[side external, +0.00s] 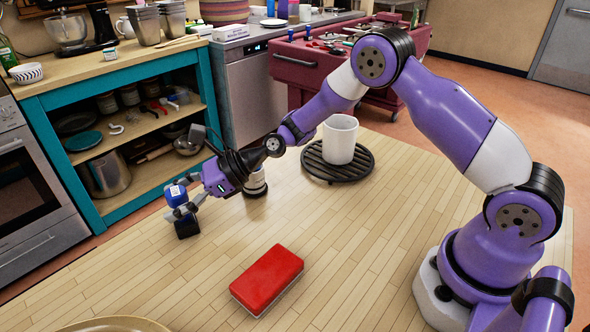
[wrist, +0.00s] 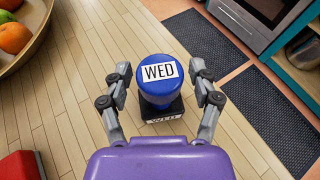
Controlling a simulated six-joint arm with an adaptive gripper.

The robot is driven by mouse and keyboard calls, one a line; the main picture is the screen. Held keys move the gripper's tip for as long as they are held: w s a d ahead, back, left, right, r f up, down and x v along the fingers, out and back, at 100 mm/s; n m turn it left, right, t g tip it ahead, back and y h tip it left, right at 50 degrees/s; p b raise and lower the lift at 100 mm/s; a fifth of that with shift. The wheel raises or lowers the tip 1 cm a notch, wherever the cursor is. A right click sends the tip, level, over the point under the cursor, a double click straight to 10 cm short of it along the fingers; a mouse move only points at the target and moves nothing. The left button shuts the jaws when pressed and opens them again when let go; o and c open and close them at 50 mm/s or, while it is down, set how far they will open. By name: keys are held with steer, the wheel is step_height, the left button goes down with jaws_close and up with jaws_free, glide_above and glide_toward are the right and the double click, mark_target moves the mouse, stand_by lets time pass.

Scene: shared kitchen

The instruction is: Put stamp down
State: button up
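The stamp has a round blue top (wrist: 159,72) with a white "WED" label and a black base (wrist: 163,112). In the side external view the stamp (side external: 186,227) is upright near the far left edge of the wooden table (side external: 330,262). I cannot tell whether its base touches the table. My gripper (side external: 182,211) is around the stamp, one finger on each side. In the wrist view, gaps show between the fingers of my gripper (wrist: 160,69) and the blue top, so it looks open.
A red block (side external: 267,279) lies on the table. A white mug (side external: 340,139) stands on a black round trivet (side external: 318,172). A small jar (side external: 256,183) is behind my wrist. A bowl of fruit (wrist: 41,40) shows in the wrist view. The table's centre is clear.

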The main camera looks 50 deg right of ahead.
steer(key=shift+r, duration=0.15)
steer(key=s+d+r+n+h, duration=0.5)
steer(key=s+d+n, duration=0.4)
steer(key=s+n, duration=0.3)
steer(key=s+d+r+n+g+h, duration=0.1)
steer(key=s+d+r+n+h, duration=0.5)
steer(key=s+d+n, duration=0.3)
steer(key=s+r+n, duration=0.1)
steer(key=s+n, duration=0.2)
steer(key=shift+s+d+g+h, duration=0.25)
steer(key=shift+s+g+h, duration=0.05)
steer(key=shift+s, duration=0.1)
steer(key=shift+r, duration=0.15)
